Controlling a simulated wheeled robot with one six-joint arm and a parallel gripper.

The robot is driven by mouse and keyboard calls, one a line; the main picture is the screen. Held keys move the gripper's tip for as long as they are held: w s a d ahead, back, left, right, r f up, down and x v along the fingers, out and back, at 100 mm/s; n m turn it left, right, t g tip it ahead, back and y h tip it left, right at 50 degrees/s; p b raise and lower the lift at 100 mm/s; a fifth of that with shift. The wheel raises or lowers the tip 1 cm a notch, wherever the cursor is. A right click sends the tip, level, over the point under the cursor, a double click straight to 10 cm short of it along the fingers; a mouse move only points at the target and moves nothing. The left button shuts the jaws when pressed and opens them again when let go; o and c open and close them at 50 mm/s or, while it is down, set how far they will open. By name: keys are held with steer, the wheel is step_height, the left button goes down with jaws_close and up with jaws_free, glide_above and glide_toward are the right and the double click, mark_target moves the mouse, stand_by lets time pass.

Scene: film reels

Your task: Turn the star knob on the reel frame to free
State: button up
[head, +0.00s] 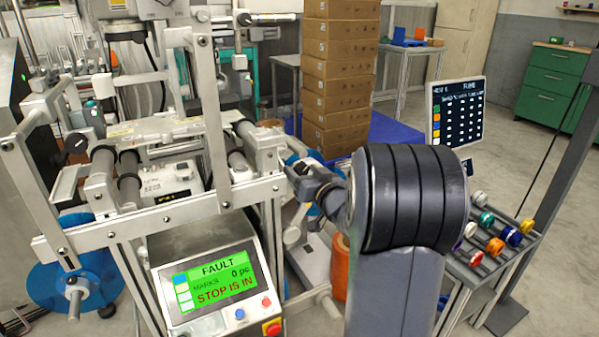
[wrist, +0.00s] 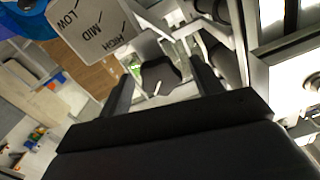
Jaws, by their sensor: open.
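A dark lobed knob (wrist: 160,76) with a white pointer line sits between the two fingers of my open gripper (wrist: 162,85) in the wrist view. I cannot tell whether either finger touches it. In the head view my gripper (head: 303,180) is at the right side of the metal reel frame (head: 215,130), and my arm hides part of that area. Another black knob (head: 76,145) is on the frame's left side.
A panel (head: 212,285) on the frame reads FAULT and STOP IS IN. A blue reel (head: 75,278) is at lower left and an orange roll (head: 340,267) stands below my arm. A rack of coloured rolls (head: 490,262) and a screen (head: 456,112) are at right.

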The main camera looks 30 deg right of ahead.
steer(key=shift+w, duration=1.3)
steer(key=shift+c, duration=0.3)
steer(key=c, duration=0.9)
